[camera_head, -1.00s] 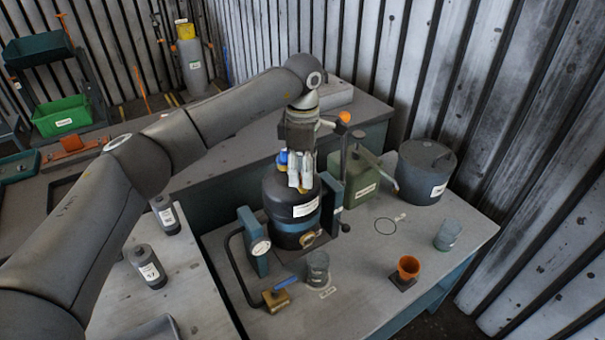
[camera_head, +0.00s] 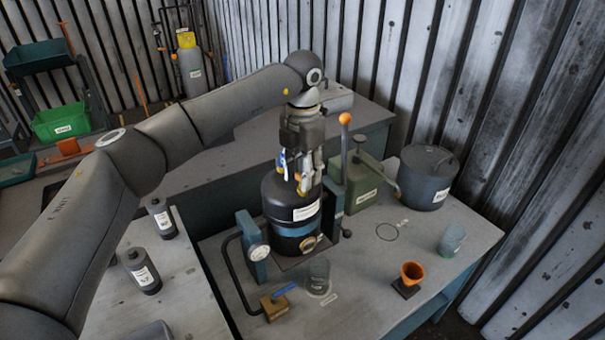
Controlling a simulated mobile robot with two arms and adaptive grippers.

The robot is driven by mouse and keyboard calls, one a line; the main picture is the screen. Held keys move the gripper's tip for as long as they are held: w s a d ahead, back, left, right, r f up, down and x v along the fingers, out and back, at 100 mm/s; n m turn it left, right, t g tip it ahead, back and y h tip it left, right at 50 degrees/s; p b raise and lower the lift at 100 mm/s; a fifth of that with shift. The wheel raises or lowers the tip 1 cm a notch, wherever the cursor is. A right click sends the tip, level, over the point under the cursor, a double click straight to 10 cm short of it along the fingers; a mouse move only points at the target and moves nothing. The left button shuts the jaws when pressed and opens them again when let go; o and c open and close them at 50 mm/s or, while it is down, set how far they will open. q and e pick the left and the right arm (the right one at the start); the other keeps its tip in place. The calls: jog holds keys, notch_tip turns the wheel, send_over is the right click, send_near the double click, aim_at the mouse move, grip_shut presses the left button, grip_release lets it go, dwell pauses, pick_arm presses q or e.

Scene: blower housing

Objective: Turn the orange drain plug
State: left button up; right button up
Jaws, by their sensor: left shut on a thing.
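My left gripper (camera_head: 296,182) points down onto the top of a black housing (camera_head: 280,210) with a white label. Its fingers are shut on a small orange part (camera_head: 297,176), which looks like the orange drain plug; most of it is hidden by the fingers. The housing stands upright in a clamp-like holder between blue-grey side plates (camera_head: 253,246), with a brass-coloured fitting (camera_head: 308,244) low on its front. My right gripper is not in view.
Behind the housing stand a lever with an orange knob (camera_head: 345,118), a green box (camera_head: 357,185) and a grey drum (camera_head: 427,178). Free tabletop lies at right.

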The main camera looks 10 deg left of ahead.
pick_arm(q)
jog(key=n+b, duration=0.1)
jog(key=n, duration=0.5)
jog(key=shift+n, duration=0.3)
jog(key=n+b, duration=0.1)
jog(key=n, duration=0.5)
jog(key=shift+w, duration=0.1)
jog(key=shift+r+n, duration=0.1)
jog(key=shift+n, duration=0.3)
jog(key=o, duration=1)
notch_tip(320, 180, up, 12)
jog(key=shift+f, duration=0.1)
